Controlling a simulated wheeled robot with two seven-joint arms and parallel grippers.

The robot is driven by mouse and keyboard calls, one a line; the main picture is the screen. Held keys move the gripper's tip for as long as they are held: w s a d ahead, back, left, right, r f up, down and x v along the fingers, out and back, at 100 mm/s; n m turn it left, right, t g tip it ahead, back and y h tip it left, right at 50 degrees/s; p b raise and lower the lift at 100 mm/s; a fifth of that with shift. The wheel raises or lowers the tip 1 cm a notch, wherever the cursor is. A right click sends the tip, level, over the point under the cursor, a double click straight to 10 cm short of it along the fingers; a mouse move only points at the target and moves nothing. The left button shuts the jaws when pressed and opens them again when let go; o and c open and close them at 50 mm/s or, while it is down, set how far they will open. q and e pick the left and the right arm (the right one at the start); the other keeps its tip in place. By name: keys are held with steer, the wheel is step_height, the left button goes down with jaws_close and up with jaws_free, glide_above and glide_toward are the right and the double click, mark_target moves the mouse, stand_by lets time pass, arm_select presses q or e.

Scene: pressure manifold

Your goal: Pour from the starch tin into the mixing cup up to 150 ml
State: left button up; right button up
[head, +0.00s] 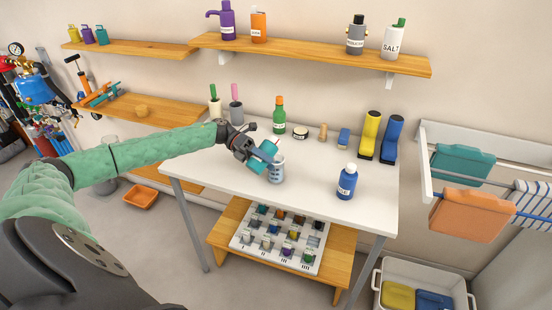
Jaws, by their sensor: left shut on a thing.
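The cylinder looks upright. I cannot tell whether it is the starch tin or the mixing cup, and the teal fingers cover its left side. Its contents and fill level are too small to read. No other vessel can be clearly made out as the tin or cup. My right gripper is not in view.
A blue bottle (347,182) stands to the right on the table (315,182). A green bottle (279,115), a brush, a blue block and yellow (369,135) and blue dispensers line the back. A sorting tray (262,245) lies on the shelf below. The table's middle right is clear.

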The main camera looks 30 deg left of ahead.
arm_select(q)
steer(key=shift+f, duration=0.1)
steer(key=shift+f+p, duration=0.15)
steer(key=shift+p, duration=0.15)
steer(key=shift+r+b, duration=0.25)
steer(key=shift+b, duration=0.45)
steer(key=m+b, duration=0.1)
steer(key=b, duration=0.2)
steer(key=shift+f+t, duration=0.3)
steer(key=shift+r, duration=0.1)
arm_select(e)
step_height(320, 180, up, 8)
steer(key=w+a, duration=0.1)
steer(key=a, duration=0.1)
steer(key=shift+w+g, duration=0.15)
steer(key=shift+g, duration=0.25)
